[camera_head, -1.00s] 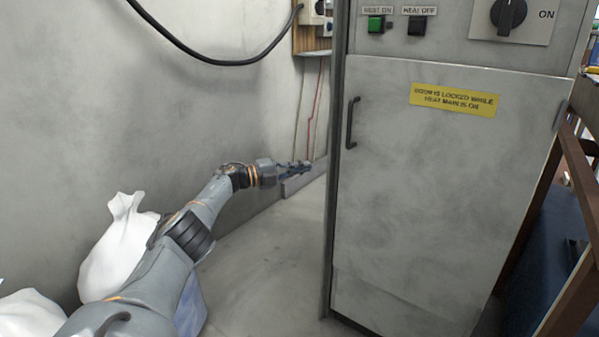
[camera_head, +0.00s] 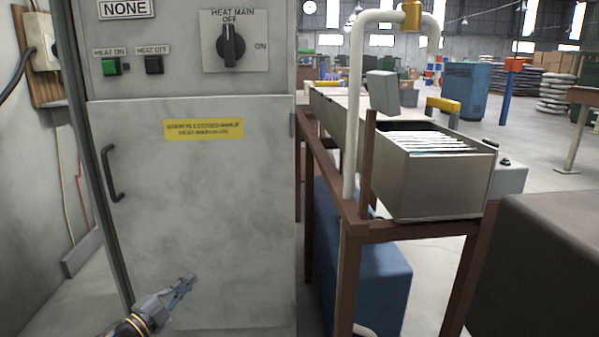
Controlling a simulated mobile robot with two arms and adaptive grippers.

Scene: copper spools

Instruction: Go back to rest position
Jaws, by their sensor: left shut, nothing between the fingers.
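My left gripper (camera_head: 183,287) shows low in the head view, in front of the lower part of a grey cabinet (camera_head: 210,220). Its fingers are shut with nothing between them. I cannot tell whether it touches the cabinet door. Only its wrist and fingers show; the rest of the left arm is below the picture. My right gripper is not in view.
The cabinet has a black handle (camera_head: 111,173), a green button (camera_head: 111,67) and a black rotary switch (camera_head: 231,46). To the right, a brown metal frame (camera_head: 350,240) bears a grey open box (camera_head: 435,185). A dark block (camera_head: 545,265) stands at the lower right.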

